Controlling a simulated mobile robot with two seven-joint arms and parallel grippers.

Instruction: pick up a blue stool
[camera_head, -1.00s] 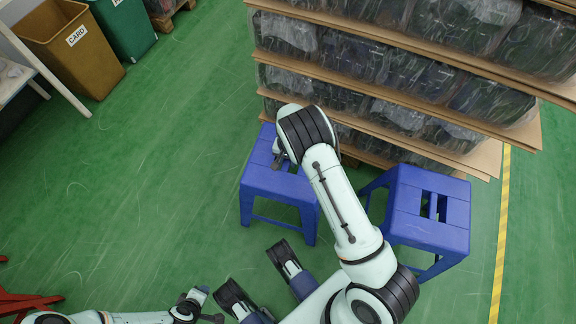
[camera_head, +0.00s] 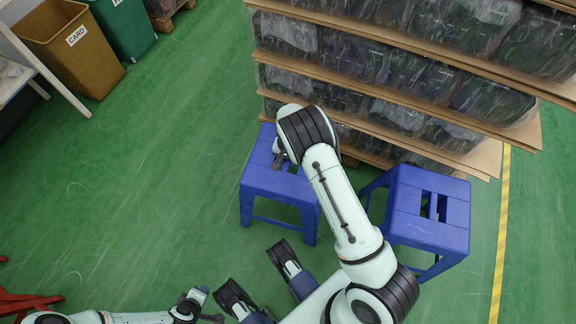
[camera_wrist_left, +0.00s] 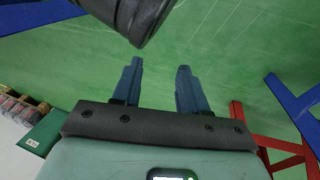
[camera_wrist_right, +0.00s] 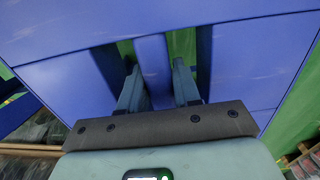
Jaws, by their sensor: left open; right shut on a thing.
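Two blue stools stand upright on the green floor in the head view. The left stool (camera_head: 263,176) is under my right gripper (camera_head: 281,160), partly hidden by my arm. The right stool (camera_head: 432,209) stands apart to the right, with slots in its seat. In the right wrist view, my right gripper (camera_wrist_right: 158,88) has its fingers in the two seat slots of the left stool (camera_wrist_right: 240,60), shut on the blue bar between them. My left gripper (camera_wrist_left: 158,85) is open and empty, over bare floor in the left wrist view.
A stack of plastic-wrapped goods on boards (camera_head: 390,85) stands close behind the stools. Brown (camera_head: 72,50) and green (camera_head: 125,25) bins are at the top left. A red frame (camera_head: 25,303) is at the lower left.

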